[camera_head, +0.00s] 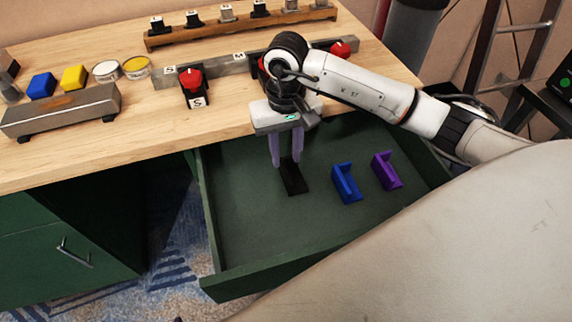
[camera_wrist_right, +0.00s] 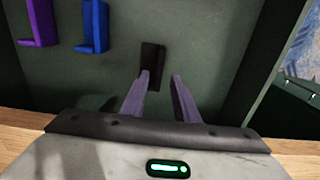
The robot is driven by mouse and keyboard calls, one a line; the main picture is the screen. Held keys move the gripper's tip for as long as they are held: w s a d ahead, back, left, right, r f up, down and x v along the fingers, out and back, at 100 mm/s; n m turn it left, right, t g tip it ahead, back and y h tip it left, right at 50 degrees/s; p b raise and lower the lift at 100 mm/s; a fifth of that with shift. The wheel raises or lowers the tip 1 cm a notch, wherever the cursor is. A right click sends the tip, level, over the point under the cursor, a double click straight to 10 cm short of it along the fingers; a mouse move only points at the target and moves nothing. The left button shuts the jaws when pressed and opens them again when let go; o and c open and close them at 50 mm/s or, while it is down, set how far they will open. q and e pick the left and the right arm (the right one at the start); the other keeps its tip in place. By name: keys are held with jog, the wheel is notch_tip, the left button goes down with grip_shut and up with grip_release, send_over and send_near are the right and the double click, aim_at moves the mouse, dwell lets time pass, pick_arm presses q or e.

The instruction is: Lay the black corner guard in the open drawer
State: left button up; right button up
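The black corner guard (camera_head: 293,180) lies on the floor of the open green drawer (camera_head: 240,262), near its middle left. My right gripper (camera_head: 287,163) points down into the drawer with its two purple-grey fingers spread. The fingertips are right by the guard's upper part in the head view. In the right wrist view the black guard (camera_wrist_right: 153,58) shows just beyond the fingertips (camera_wrist_right: 160,76), and the left finger overlaps its lower edge. Whether a finger touches it I cannot tell. My left gripper is not in view.
A blue corner guard (camera_head: 346,184) and a purple one (camera_head: 386,171) lie in the drawer to the right of the black one. The wooden bench top (camera_head: 100,145) is behind, with a grey block rail (camera_head: 60,112) and a red knob (camera_head: 191,80). The drawer's front left is clear.

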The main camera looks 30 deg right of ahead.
aim_at(286, 172)
notch_tip(286, 172, up, 5)
jog(key=shift+r, duration=0.1)
